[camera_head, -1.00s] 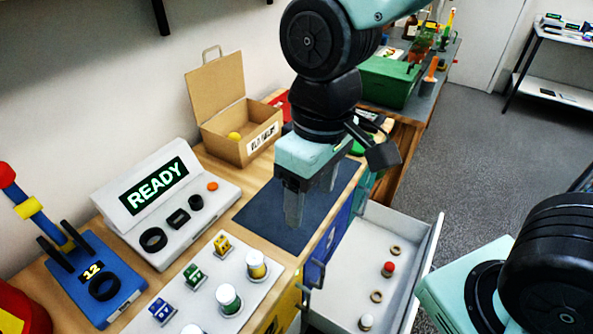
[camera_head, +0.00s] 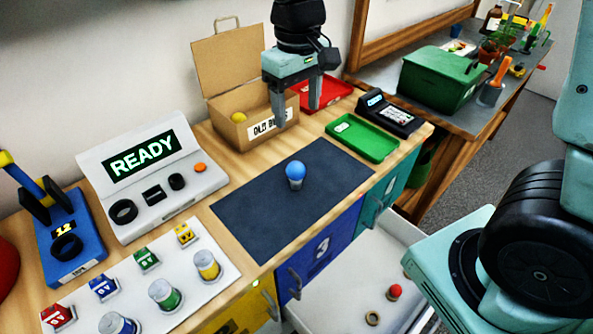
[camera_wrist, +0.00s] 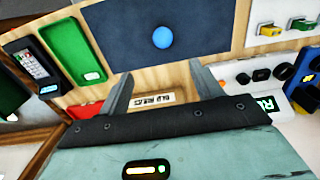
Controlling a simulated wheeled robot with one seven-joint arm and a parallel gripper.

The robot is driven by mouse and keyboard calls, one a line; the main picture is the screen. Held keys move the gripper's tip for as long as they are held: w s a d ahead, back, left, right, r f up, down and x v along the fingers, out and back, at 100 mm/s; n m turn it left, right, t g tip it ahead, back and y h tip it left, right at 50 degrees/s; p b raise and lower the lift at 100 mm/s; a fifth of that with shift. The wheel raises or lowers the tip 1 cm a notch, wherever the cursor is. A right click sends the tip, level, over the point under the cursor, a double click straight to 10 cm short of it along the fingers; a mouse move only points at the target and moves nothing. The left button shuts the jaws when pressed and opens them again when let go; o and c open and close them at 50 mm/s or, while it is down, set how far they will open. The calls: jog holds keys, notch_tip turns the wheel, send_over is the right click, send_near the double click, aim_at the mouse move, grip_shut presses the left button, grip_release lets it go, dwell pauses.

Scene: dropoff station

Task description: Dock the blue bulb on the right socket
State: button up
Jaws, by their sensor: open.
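The blue bulb (camera_head: 295,171) stands upright on the dark mat (camera_head: 245,222), its blue globe up and a grey base below. It also shows from above in the wrist view (camera_wrist: 163,37). My gripper (camera_head: 298,113) is open and empty, with its fingers pointing down in front of the cardboard box, behind and above the bulb. In the wrist view, nothing is between the fingertips (camera_wrist: 161,70). The white READY console (camera_head: 165,215) has a large black ring socket (camera_head: 124,212) at left, a rectangular one in the middle and a smaller round right socket (camera_head: 177,182).
The open cardboard box (camera_head: 228,128) holds a yellow ball-like thing. A green tray (camera_head: 362,139) and a dark keypad device (camera_head: 390,113) stand right of the mat. A white panel (camera_head: 205,300) with several capped jars is front left. A drawer (camera_head: 350,290) stands open below.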

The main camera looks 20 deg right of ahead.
aim_at(296, 164)
notch_tip(296, 164, down, 11)
jog(key=shift+p, duration=0.65)
jog(key=shift+s+a+f+p, duration=0.15)
jog(key=shift+f+p, duration=0.25)
jog(key=shift+f, duration=0.95)
jog(key=shift+s+a+f+p, duration=0.1)
jog(key=shift+f+p, duration=0.25)
jog(key=shift+f, duration=0.95)
jog(key=c, duration=0.9)
